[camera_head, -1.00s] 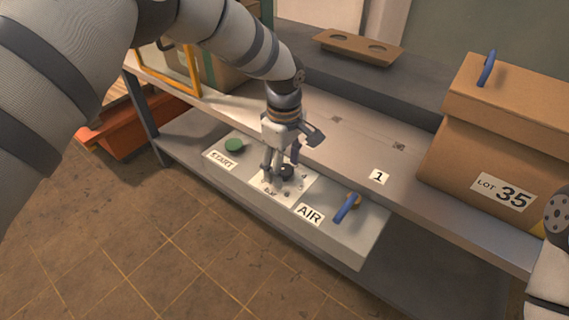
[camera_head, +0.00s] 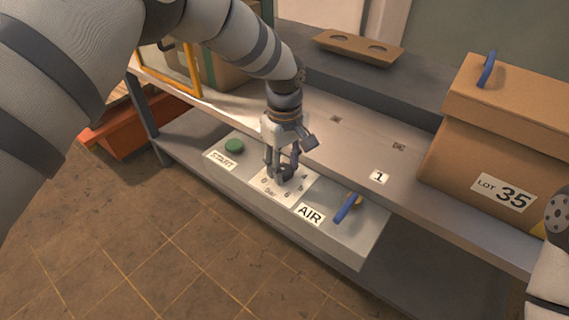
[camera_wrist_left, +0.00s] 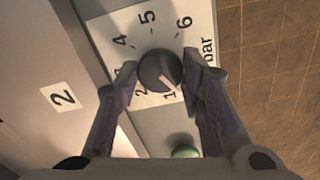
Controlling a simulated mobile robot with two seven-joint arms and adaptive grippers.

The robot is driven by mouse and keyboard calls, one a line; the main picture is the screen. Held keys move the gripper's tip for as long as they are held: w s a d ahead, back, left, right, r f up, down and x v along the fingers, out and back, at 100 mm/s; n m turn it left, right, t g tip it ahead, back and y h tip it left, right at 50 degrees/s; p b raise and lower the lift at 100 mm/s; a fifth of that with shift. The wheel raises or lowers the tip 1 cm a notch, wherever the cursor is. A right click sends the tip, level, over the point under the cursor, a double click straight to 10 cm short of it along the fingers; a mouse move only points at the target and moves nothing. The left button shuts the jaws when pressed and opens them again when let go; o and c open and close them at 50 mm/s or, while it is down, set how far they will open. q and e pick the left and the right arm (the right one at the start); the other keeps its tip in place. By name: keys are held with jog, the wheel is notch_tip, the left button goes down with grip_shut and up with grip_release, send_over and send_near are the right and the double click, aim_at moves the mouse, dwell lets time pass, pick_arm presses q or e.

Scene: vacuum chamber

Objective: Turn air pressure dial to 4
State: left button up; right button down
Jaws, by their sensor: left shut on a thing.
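The air pressure dial is a dark round knob (camera_wrist_left: 158,70) on a white numbered plate (camera_wrist_left: 147,22). In the left wrist view, 4, 5 and 6 show along the plate's top; 1 and 2 are below, partly covered by a finger. A small light mark on the knob faces lower right, on the side of the 1 and away from the 4. My left gripper (camera_wrist_left: 161,82) is shut on the knob, one finger on each side. In the head view the gripper (camera_head: 281,166) reaches down onto the dial. My right gripper is out of view.
A green START button (camera_head: 234,145) is left of the plate. A shelf (camera_head: 340,150) lies just behind the panel, with a LOT 35 box (camera_head: 480,155) at right.

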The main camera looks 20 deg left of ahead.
pick_arm(q)
jog(key=m, duration=0.4)
jog(key=shift+m, duration=0.3)
jog(key=m, duration=0.3)
jog(key=shift+m, duration=0.3)
jog(key=m, duration=1.2)
jog(key=shift+m+b, duration=0.3)
jog(key=m, duration=0.3)
jog(key=shift+m, duration=0.4)
jog(key=m, duration=0.4)
jog(key=shift+m+b, duration=0.4)
jog(key=shift+m, duration=1.6)
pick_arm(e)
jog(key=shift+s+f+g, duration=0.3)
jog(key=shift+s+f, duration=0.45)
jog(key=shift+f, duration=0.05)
